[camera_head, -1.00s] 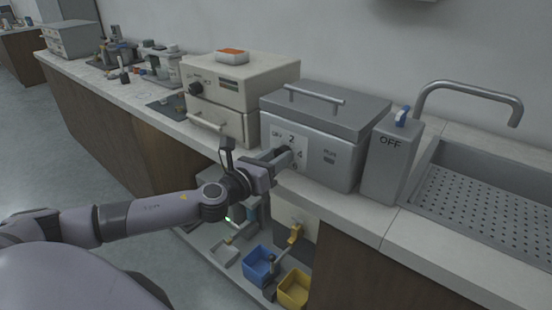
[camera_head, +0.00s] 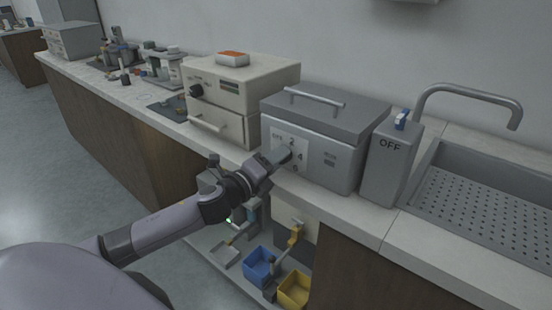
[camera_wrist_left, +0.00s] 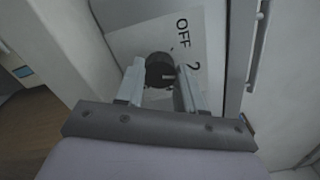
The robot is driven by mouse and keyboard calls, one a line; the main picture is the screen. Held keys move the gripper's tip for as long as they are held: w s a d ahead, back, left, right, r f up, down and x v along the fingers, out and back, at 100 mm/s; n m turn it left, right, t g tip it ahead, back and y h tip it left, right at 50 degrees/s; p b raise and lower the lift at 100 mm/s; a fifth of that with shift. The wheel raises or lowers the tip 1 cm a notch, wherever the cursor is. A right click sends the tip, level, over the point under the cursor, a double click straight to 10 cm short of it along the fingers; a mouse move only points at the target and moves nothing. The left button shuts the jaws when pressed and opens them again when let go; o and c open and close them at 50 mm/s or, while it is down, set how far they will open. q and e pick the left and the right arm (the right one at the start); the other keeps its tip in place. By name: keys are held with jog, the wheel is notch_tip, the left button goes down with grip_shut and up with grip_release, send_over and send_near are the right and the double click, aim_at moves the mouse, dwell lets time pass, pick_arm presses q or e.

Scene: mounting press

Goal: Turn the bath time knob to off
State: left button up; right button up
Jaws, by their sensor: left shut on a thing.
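The bath (camera_head: 335,172) is a grey box with a lid and a bar handle, on the counter in the head view. Its white dial plate (camera_head: 302,147) carries OFF, 2, 4 and 6. My left gripper (camera_head: 283,154) is at this plate and hides the knob there. In the left wrist view the dark round knob (camera_wrist_left: 158,66) sits between the two fingers of my left gripper (camera_wrist_left: 160,78), which are shut on it. The OFF mark (camera_wrist_left: 183,32) looks turned sideways in that view. The knob's exact setting is hard to read. My right gripper is out of view.
A grey post marked OFF (camera_head: 388,170) with a blue-topped switch stands right of the bath, before the sink (camera_head: 480,195). A beige oven-like unit (camera_head: 240,95) stands to the left. Blue (camera_head: 259,267) and yellow (camera_head: 295,290) bins are below the counter.

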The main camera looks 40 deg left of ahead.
pick_arm(q)
jog(key=n+p, duration=0.1)
jog(key=n, duration=0.3)
jog(key=shift+n+p, duration=0.3)
jog(key=shift+n, duration=0.1)
jog(key=n+p, duration=0.1)
jog(key=n, duration=0.1)
jog(key=shift+n, duration=0.3)
jog(key=shift+f+n+p, duration=0.1)
jog(key=shift+n+p, duration=0.9)
jog(key=shift+n, duration=0.9)
jog(key=o, duration=1)
jog(key=shift+o, duration=0.2)
jog(key=shift+s, duration=0.1)
jog(key=s, duration=0.7)
jog(key=shift+a, duration=0.25)
